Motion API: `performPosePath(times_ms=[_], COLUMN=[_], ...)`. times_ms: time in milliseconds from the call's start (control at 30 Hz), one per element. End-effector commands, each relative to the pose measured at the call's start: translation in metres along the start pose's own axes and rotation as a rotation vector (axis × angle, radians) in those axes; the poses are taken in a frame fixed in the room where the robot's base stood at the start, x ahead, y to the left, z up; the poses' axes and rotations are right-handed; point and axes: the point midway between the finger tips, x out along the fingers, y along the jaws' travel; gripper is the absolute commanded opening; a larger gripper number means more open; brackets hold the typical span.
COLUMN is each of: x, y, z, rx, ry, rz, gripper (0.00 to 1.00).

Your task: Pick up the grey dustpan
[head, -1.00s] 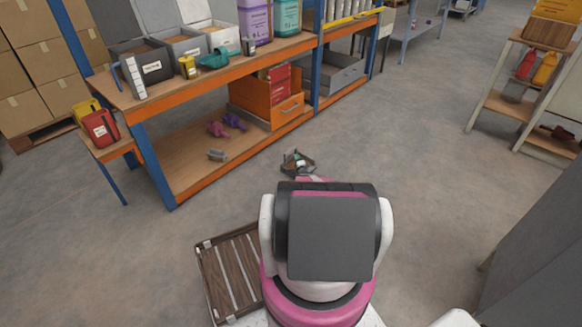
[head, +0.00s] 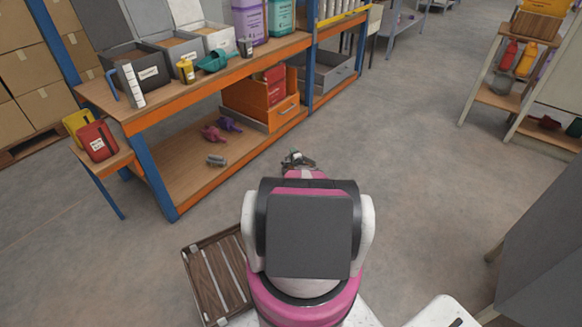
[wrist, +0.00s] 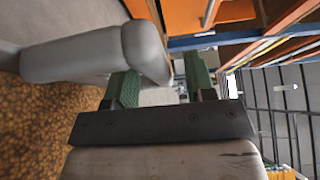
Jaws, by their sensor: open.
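I cannot make out a grey dustpan for certain in either view. A small grey object (head: 216,161) lies on the lower shelf of the workbench, too small to identify. Another greyish item (head: 500,88) sits on the shelf stand at the right, also unclear. My gripper (head: 298,160) shows small beyond my arm in the head view, over the open floor right of the workbench.
The workbench (head: 190,103) carries bins, a teal scoop (head: 215,60) and jugs. Below are purple-pink items (head: 213,133) and an orange drawer box (head: 262,105). A grey block (head: 550,240) stands right. The middle floor is clear.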

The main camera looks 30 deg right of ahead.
Motion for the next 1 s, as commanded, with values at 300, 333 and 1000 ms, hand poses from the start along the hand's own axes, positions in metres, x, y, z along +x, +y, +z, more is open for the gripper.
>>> performPosePath(times_ms=[300, 333, 1000], x=[0.0, 0.0, -0.001], y=[0.0, 0.0, -0.023], z=[-0.002, -0.002, -0.002], rx=[0.0, 0.0, -0.001], ry=[0.0, 0.0, 0.0], rz=[0.0, 0.0, -0.002], gripper=[0.27, 0.17, 0.0])
